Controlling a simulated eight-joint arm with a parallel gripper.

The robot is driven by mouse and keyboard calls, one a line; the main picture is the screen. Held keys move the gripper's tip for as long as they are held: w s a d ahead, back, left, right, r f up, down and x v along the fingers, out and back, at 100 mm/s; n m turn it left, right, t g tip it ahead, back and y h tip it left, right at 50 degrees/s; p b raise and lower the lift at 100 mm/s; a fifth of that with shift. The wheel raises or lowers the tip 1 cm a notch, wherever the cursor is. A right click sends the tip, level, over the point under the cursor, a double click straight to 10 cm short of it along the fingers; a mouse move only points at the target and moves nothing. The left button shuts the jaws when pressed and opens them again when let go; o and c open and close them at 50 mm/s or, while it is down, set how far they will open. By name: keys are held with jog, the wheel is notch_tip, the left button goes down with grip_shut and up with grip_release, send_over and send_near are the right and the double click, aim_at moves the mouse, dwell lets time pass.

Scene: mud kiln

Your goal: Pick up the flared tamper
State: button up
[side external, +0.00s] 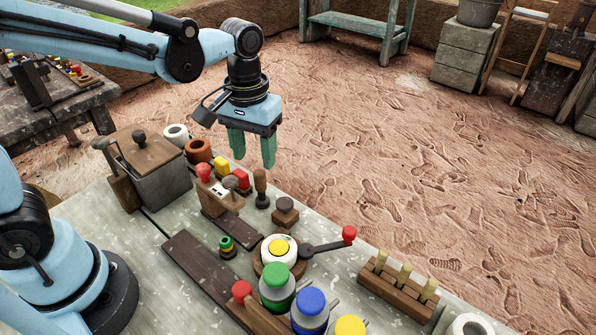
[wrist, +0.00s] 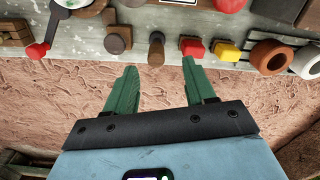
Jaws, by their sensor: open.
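The flared tamper (side external: 261,188), with a slim brown wooden handle and a wider dark foot, appears to stand upright near the far edge of the bench. In the wrist view the tamper (wrist: 156,50) shows just beyond and between my fingertips. My gripper (side external: 253,160) has two green fingers that are apart, with nothing between them. It hangs fingers down, above and a little to the left of the tamper in the side view. The open fingers also show in the wrist view (wrist: 159,68).
A square wooden block with a dark knob (side external: 285,212) stands close to the tamper on its right. Red (side external: 241,179) and yellow (side external: 221,165) blocks and ring-shaped pots (side external: 198,150) are on its left. A red-knobbed lever (side external: 330,242) lies nearer. Open floor lies beyond the bench.

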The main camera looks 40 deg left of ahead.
aim_at(259, 172)
jog(key=shift+w+d+f, duration=0.1)
jog(key=shift+d+f, duration=0.05)
jog(key=shift+f, duration=1.8)
jog(key=shift+w+d+f, duration=0.1)
jog(key=shift+f, duration=1.85)
grip_shut()
